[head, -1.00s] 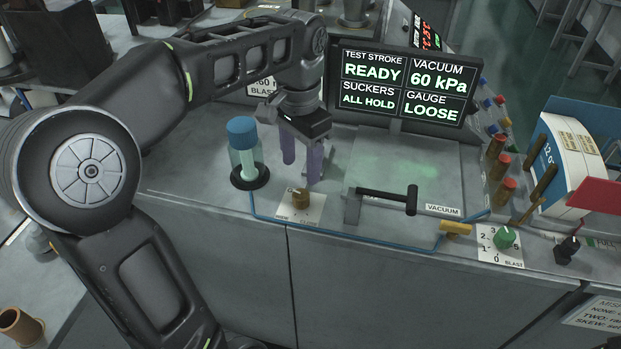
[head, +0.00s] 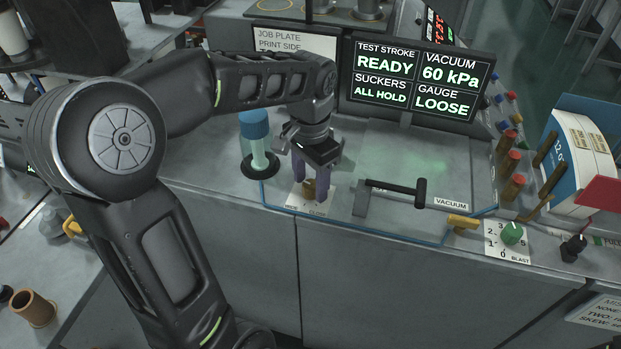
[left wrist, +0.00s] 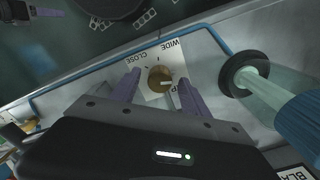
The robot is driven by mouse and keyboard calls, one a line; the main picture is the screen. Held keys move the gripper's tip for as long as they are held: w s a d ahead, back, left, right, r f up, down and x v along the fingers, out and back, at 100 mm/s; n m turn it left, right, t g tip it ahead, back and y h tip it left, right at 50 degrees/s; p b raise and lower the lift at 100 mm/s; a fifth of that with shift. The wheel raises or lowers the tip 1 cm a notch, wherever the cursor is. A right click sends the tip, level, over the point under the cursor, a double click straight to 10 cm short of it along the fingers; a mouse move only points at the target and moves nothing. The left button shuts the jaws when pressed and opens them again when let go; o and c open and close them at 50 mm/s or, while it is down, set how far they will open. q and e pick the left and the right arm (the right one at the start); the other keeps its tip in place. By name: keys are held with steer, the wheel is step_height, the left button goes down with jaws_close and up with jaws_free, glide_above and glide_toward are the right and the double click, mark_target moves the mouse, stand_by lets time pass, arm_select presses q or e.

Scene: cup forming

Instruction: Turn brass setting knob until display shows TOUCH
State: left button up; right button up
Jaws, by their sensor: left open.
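The brass setting knob (head: 309,188) stands on a white plate (head: 322,206) at the front edge of the bench. In the left wrist view the knob (left wrist: 160,79) sits between the finger ends, with WIDE and CLOSE printed on its plate. My left gripper (head: 309,178) points down over the knob, its purple fingers open on either side of it. In the left wrist view gaps show between the knob and the fingers of my gripper (left wrist: 158,85). The display (head: 421,77) reads GAUGE LOOSE, TEST STROKE READY, VACUUM 60 kPa and SUCKERS ALL HOLD. My right gripper is not in view.
A blue-capped glass cylinder (head: 256,142) stands just left of the gripper. A black VACUUM lever (head: 398,190) lies to the right, with a green BLAST knob (head: 512,233) farther right. A blue tube (head: 350,230) runs along the bench front.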

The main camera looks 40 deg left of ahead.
arm_select(q)
steer(key=shift+c, duration=0.4)
jaws_close()
